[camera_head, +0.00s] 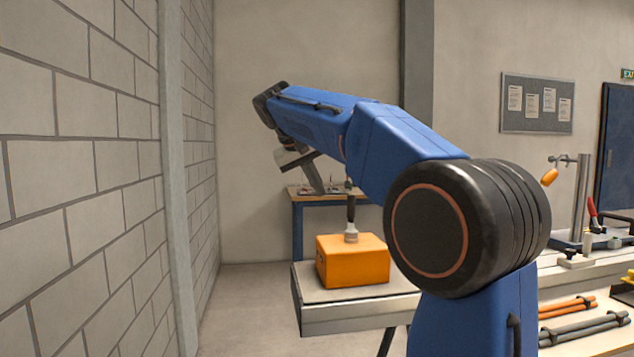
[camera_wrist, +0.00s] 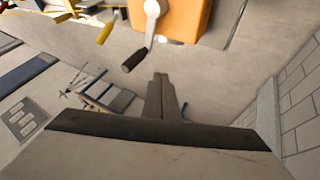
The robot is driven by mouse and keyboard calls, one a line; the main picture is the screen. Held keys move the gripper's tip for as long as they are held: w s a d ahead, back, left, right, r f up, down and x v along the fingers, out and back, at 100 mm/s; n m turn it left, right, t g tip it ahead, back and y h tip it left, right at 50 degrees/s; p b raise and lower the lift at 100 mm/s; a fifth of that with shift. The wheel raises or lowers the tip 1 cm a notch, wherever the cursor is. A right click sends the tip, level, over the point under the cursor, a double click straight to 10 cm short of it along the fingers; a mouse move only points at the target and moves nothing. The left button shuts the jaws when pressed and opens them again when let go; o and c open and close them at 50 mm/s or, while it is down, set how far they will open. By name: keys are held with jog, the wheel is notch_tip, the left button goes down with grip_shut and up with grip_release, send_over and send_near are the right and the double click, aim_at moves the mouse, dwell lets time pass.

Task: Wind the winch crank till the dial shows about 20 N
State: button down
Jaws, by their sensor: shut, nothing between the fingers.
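The winch is an orange box (camera_head: 352,268) on a pale bench; in the wrist view its orange body (camera_wrist: 178,18) is cut off by the top edge. The crank (camera_wrist: 150,38) has a pale metal arm and a black handle (camera_wrist: 135,60) that sticks out past the orange body. In the head view a dark upright grip (camera_head: 351,209) on a grey foot stands over the box and looks like the same crank. My gripper (camera_wrist: 161,78) is shut and empty, apart from the handle. In the head view it (camera_head: 318,186) hangs up and left of the grip. No dial is visible.
The pale bench (camera_head: 345,318) ends at the left, with open floor beyond and a block wall (camera_head: 85,180) farther left. A stand with a yellow handle (camera_head: 549,177) and a red lever (camera_head: 592,208) are at the right. A blue-legged table (camera_head: 298,232) stands behind.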

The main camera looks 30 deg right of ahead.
aim_at(350, 202)
jog(key=d+f, duration=0.1)
jog(key=d, duration=0.1)
jog(key=d+f, duration=0.1)
jog(key=f, duration=0.1)
jog(key=d+f, duration=0.1)
jog(key=d, duration=0.1)
jog(key=shift+w+d+f, duration=0.3)
jog(key=shift+w+d, duration=0.05)
jog(key=shift+w, duration=0.05)
jog(key=shift+s+d, duration=0.15)
jog(key=shift+d, duration=0.55)
jog(key=d+m+g, duration=0.2)
jog(key=m, duration=0.1)
jog(key=shift+s+d+h, duration=0.25)
jog(key=shift+s+h, duration=0.05)
jog(key=shift+s+d+m, duration=0.4)
jog(key=shift+d, duration=0.1)
